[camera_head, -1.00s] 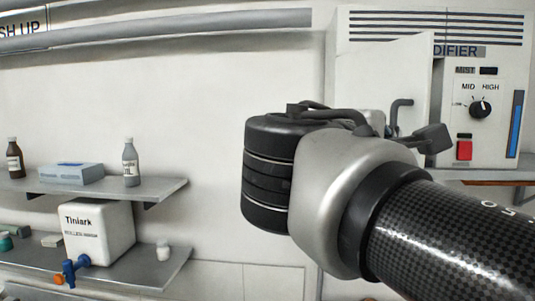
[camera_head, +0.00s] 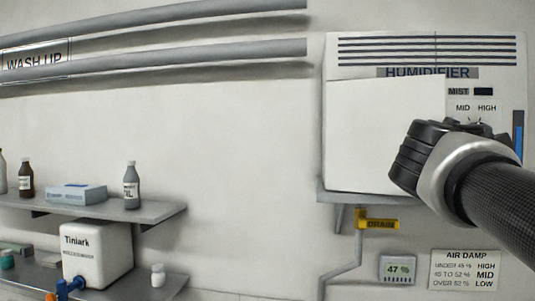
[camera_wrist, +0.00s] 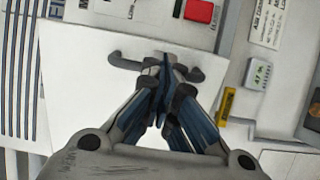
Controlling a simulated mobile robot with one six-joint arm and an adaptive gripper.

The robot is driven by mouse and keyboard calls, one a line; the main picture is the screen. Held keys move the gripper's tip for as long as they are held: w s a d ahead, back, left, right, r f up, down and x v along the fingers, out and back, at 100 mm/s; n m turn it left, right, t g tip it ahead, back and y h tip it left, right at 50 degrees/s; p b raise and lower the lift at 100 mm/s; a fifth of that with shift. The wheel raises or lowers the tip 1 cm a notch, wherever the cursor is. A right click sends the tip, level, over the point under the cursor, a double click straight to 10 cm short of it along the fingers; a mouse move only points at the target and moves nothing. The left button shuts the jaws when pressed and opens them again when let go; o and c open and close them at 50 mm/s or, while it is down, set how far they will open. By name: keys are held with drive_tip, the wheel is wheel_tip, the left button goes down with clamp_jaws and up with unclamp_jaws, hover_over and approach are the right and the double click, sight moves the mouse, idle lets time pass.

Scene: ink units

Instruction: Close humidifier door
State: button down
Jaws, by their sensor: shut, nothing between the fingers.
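The humidifier (camera_head: 430,50) is a white wall unit with dark vent slots and a "HUMIDIFIER" label. Its door (camera_head: 375,130) is a plain white panel over the left of the front. I cannot tell whether it sits flush. The door also shows in the wrist view (camera_wrist: 80,95), with a dark grey bar handle (camera_wrist: 122,61) near its edge. My gripper (camera_wrist: 165,65) is shut and empty, its fingertips over the handle; whether they touch it is unclear. In the head view my wrist and arm hide the handle, my fingers and the door's lower right corner.
A red switch (camera_wrist: 199,11) lies beside the door edge. Below the unit are a yellow drain valve (camera_head: 376,222), a 47 % display (camera_head: 397,270) and an air damp chart (camera_head: 465,270). A shelf (camera_head: 150,213) with bottles stands left. The wall between is clear.

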drive_tip(key=shift+x, duration=2.95)
drive_tip(key=shift+s, duration=0.2)
